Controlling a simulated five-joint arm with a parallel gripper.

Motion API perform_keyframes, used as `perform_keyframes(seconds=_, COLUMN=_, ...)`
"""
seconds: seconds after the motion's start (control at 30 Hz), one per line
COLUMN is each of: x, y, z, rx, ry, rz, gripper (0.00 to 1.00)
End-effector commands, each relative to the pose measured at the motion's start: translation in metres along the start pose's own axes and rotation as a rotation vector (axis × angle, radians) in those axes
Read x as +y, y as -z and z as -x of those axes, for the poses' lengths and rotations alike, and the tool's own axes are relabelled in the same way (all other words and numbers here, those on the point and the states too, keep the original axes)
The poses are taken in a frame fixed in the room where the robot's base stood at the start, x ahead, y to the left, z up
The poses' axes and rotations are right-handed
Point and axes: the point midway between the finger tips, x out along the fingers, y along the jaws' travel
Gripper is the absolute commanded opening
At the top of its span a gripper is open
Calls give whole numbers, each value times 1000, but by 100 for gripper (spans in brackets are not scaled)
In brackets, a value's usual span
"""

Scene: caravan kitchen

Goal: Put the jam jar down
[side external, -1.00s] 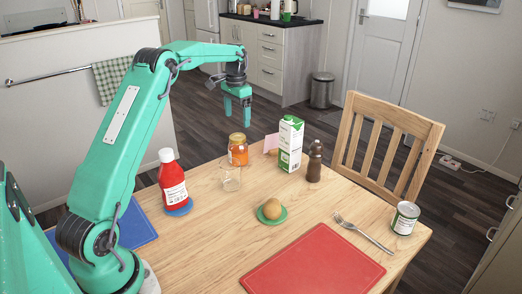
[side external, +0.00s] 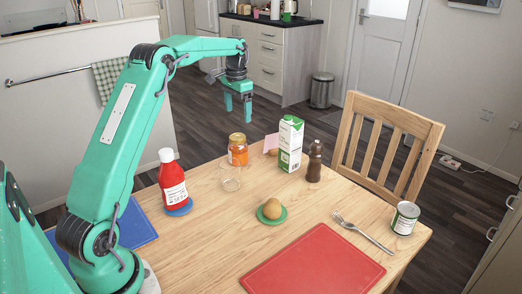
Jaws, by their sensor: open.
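The jam jar (side external: 238,154), with orange contents and a yellowish lid, stands upright on the wooden table (side external: 215,235) near its far edge. My gripper (side external: 238,114) is above the jar, apart from it, with its two fingers spread and nothing between them. No part of the jar is hidden by the gripper.
A red sauce bottle (side external: 172,182) is to the left. A carton (side external: 290,145) and a dark pepper mill (side external: 314,162) are to the right. A red mat (side external: 312,262) lies in front.

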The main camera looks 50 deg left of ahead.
Motion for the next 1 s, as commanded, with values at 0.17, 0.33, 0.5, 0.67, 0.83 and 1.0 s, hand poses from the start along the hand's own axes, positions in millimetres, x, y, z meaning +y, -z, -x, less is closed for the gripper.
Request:
perform_keyframes(seconds=0.17, x=26, y=-8, z=26, rx=31, ry=15, rz=-3, gripper=87)
perform_keyframes(seconds=0.33, x=59, y=-23, z=54, rx=72, ry=30, rz=-4, gripper=87)
perform_keyframes(seconds=0.5, x=94, y=-44, z=79, rx=117, ry=42, rz=-3, gripper=87)
perform_keyframes(seconds=0.67, x=125, y=-69, z=97, rx=159, ry=50, rz=-4, gripper=87)
perform_keyframes(seconds=0.83, x=155, y=-98, z=111, rx=207, ry=54, rz=-3, gripper=87)
perform_keyframes(seconds=1.0, x=183, y=-132, z=118, rx=254, ry=54, rz=-3, gripper=87)
